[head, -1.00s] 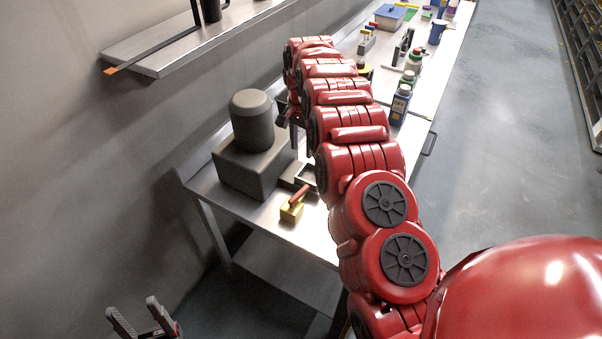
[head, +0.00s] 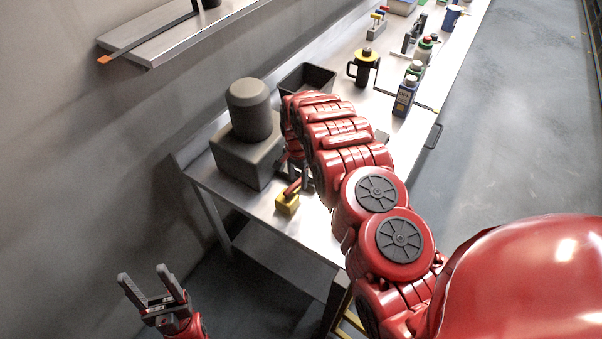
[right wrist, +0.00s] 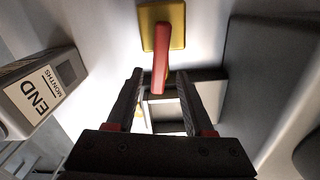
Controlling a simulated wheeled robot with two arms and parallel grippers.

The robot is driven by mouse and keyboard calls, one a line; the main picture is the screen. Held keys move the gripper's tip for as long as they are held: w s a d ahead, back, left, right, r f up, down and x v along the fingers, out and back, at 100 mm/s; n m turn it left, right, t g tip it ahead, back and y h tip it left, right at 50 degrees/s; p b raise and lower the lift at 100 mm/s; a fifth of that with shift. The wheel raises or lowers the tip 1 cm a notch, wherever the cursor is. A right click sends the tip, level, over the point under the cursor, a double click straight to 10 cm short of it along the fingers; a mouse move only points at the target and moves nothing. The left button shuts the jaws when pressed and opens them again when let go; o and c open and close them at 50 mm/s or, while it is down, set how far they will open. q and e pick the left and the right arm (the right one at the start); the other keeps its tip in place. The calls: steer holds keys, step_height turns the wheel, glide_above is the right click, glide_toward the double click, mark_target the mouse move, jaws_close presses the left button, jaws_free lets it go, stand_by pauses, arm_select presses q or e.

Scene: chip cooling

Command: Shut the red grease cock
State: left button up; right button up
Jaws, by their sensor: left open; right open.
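The grease cock is a small yellow block (head: 287,206) with a red lever (head: 293,187) on the near end of the metal bench. In the right wrist view the yellow body (right wrist: 176,27) is at the top, and the red lever (right wrist: 160,58) points down between the fingers. My right gripper (right wrist: 159,76) is open, its two fingertips on either side of the lever's free end. I cannot tell whether they touch it. In the head view this gripper is mostly hidden behind my right arm. My left gripper (head: 152,278) is open and empty, low at the left, away from the bench.
A grey block with a dark rounded cylinder (head: 250,110) stands just behind the cock. A dark bin (head: 308,78), a black and yellow mug (head: 362,66) and several bottles stand farther along the bench. A labelled box (right wrist: 40,92) is at left in the wrist view.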

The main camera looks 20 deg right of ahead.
steer(key=shift+f, duration=0.25)
steer(key=shift+s+a+r, duration=0.1)
steer(key=shift+s, duration=0.05)
jaws_close()
stand_by(1.2)
